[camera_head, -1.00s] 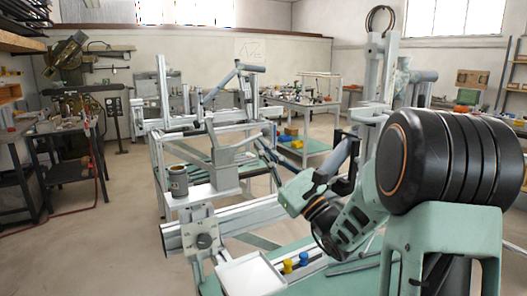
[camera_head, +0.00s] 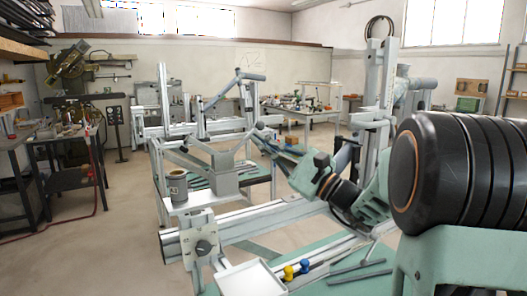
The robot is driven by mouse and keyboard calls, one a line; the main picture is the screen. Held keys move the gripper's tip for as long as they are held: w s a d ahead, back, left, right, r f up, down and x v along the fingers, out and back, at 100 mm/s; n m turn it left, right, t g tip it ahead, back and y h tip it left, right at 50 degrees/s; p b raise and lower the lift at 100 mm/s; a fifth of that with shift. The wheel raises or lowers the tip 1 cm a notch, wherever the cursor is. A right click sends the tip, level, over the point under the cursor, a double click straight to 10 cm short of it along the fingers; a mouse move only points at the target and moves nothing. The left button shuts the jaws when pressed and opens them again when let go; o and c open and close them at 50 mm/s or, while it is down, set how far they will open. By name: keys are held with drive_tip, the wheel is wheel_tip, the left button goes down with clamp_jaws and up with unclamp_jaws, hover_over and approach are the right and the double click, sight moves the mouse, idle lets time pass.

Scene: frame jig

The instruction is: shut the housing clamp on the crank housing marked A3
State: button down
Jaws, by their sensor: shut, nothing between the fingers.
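A grey cylindrical crank housing (camera_head: 177,189), which seems to carry the small A3 mark, stands upright on a pale plate at the left end of the near frame. Just right of it is a grey clamp block (camera_head: 226,180). I cannot tell whether the clamp touches the housing. My gripper (camera_head: 268,138) is shut and empty, to the right of the block and higher in the picture. Its fingertips are small and hard to separate from the frame behind.
A white tray (camera_head: 248,280) and blue and yellow knobs (camera_head: 289,272) sit at the front of the near bench. A grey upright column (camera_head: 377,110) stands behind my arm. A dark side table (camera_head: 68,165) is at left. The floor between is clear.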

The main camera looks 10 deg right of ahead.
drive_tip(key=s+a+r+n+g+h+b, duration=0.1)
drive_tip(key=a+r+n+g, duration=0.3)
drive_tip(key=n, duration=0.5)
drive_tip(key=shift+s+a+r+n+g+b, duration=0.25)
drive_tip(key=shift+n+g+b, duration=0.15)
drive_tip(key=shift+g+b, duration=0.35)
drive_tip(key=shift+h, duration=0.3)
drive_tip(key=shift+w+d, duration=0.1)
drive_tip(key=shift+d, duration=0.05)
